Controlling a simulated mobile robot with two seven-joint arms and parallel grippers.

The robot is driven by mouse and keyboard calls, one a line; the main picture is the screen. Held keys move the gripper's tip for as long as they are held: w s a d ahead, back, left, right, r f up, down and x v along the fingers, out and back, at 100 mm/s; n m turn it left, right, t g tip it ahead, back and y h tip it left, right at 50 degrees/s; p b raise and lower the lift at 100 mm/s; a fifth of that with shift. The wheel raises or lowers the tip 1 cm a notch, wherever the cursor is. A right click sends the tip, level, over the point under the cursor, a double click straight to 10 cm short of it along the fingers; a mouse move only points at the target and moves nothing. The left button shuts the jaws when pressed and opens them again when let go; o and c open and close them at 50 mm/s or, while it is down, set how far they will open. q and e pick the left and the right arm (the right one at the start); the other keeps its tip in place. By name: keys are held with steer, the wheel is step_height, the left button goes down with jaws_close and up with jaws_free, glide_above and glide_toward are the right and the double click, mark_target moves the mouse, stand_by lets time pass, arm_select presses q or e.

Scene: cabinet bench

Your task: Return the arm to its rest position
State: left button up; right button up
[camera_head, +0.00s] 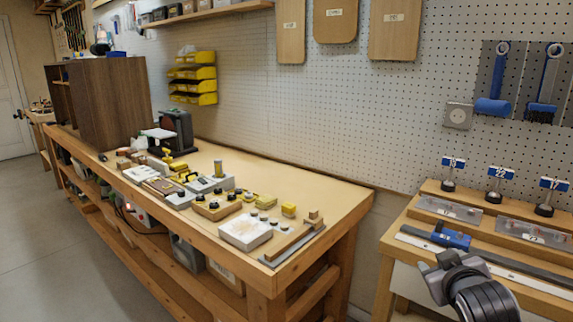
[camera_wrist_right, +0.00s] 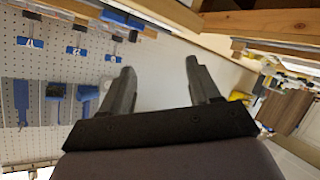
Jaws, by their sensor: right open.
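My right arm comes in at the lower right of the head view, with its dark gripper (camera_head: 437,267) in front of the right-hand wooden bench (camera_head: 403,249). In the right wrist view my right gripper (camera_wrist_right: 159,66) has its two grey fingers spread apart. Nothing is between the fingers; only a pale, plain surface shows there. My left gripper and arm are not in view.
Floor (camera_head: 45,245) is clear at left.

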steer(key=s+a+f+y+p, duration=0.1)
steer(key=s+a+f, duration=0.15)
steer(key=f, duration=0.25)
steer(key=s+a+f+g+y, duration=0.1)
steer(key=s+f, duration=0.2)
steer(key=f, duration=0.2)
steer(key=s+a+f+y+p, duration=0.1)
steer(key=s+a+f, duration=0.15)
steer(key=f, duration=0.25)
steer(key=s+a+f+g+y+p, duration=0.1)
steer(key=s+f, duration=0.3)
steer(key=s, duration=0.5)
steer(key=s+a+f+y, duration=0.1)
steer(key=s+a+f, duration=0.2)
steer(key=s, duration=0.6)
step_height(320, 180, down, 2)
steer(key=shift+a+g+y+p, duration=0.25)
steer(key=shift+g+y+p, duration=0.1)
steer(key=shift+g+y, duration=0.05)
